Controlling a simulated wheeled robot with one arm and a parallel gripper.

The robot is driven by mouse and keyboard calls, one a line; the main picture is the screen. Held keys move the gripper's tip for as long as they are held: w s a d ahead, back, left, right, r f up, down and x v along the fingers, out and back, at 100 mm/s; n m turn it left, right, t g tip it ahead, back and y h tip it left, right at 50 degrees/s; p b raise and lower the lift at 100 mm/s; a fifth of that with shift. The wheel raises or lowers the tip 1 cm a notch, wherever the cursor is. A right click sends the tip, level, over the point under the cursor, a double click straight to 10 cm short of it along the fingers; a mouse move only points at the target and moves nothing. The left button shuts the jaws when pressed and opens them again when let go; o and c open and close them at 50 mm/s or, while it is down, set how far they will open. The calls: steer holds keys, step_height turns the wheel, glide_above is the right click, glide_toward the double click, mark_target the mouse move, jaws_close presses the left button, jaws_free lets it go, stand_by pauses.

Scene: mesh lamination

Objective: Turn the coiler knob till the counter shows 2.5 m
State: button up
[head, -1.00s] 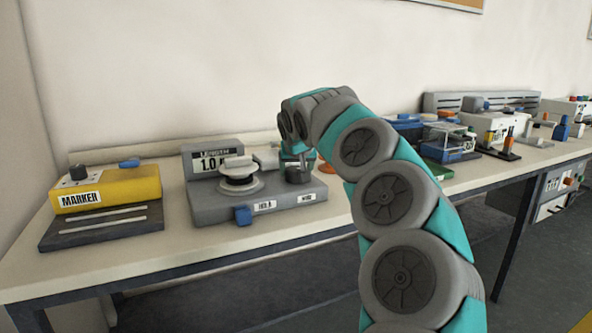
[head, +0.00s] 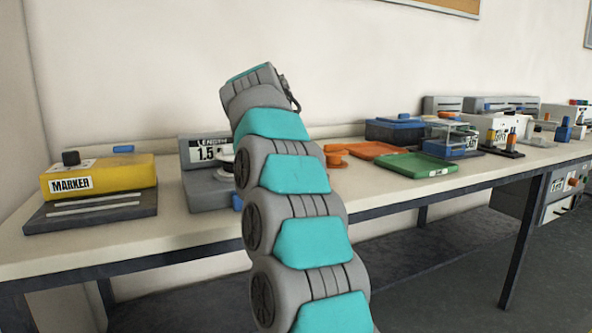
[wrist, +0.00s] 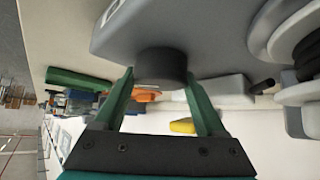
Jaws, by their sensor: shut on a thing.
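The grey coiler (head: 203,193) stands on the bench in the head view, mostly hidden behind my arm. In the wrist view the dark round coiler knob (wrist: 160,65) stands out from the grey coiler body (wrist: 215,25). My gripper (wrist: 160,80) is shut on the knob, with one green finger on each side. The coiler's reel (wrist: 292,45) shows at the right of the wrist view. In the head view the knob and my gripper are hidden.
A yellow marker machine (head: 100,177) stands left of the coiler. An orange part (head: 337,153), an orange tray (head: 375,149) and a green tray (head: 418,165) lie to the right. Other devices stand farther right. The front bench edge is clear.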

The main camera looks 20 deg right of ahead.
steer(key=shift+w+r+m+g+h+p, duration=0.15)
steer(key=shift+m+g+h+p, duration=0.4)
steer(key=shift+m, duration=0.55)
steer(key=shift+m+g+h+p, duration=0.25)
steer(key=shift+m+g+p, duration=0.3)
steer(key=shift+m, duration=0.15)
steer(key=shift+m+g+p, duration=0.7)
steer(key=shift+m+p, duration=0.1)
steer(key=shift+p, duration=0.3)
steer(key=o, duration=1.3)
steer(key=p+v, duration=0.4)
steer(key=v, duration=0.3)
steer(key=shift+a+r, duration=0.1)
steer(key=shift+a, duration=0.25)
